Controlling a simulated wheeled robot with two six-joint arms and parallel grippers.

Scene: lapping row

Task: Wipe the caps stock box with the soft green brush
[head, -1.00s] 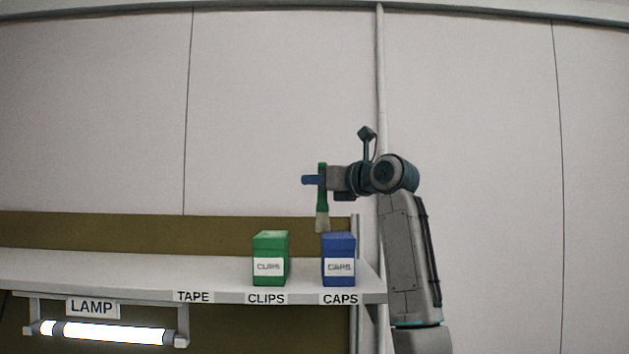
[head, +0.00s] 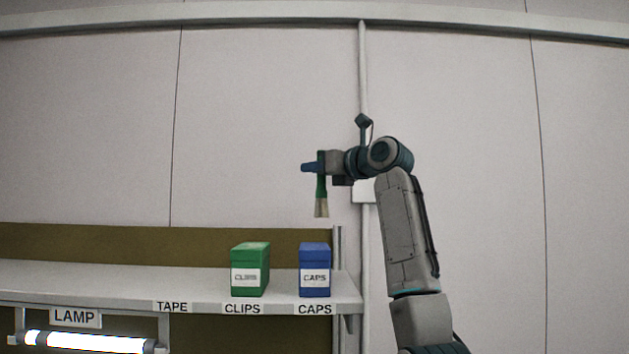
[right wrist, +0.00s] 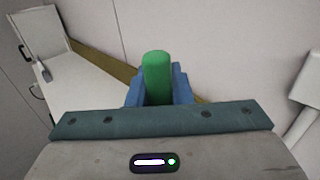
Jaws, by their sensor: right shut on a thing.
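The caps stock box (head: 314,262) is blue with a white CAPS label and stands at the right end of the shelf in the head view. My right gripper (head: 312,168) is shut on the green handle of the soft brush (head: 321,187). The brush hangs upright with its pale bristles (head: 321,208) down, above the caps box and apart from it. In the right wrist view the green handle (right wrist: 157,75) stands between the blue fingers. The caps box does not show there. My left gripper is not in view.
A green clips box (head: 250,262) stands left of the caps box on the grey shelf (head: 200,290). The shelf spot over the TAPE label (head: 172,307) is bare. A lit lamp (head: 85,342) hangs under the shelf. A pale wall rises behind.

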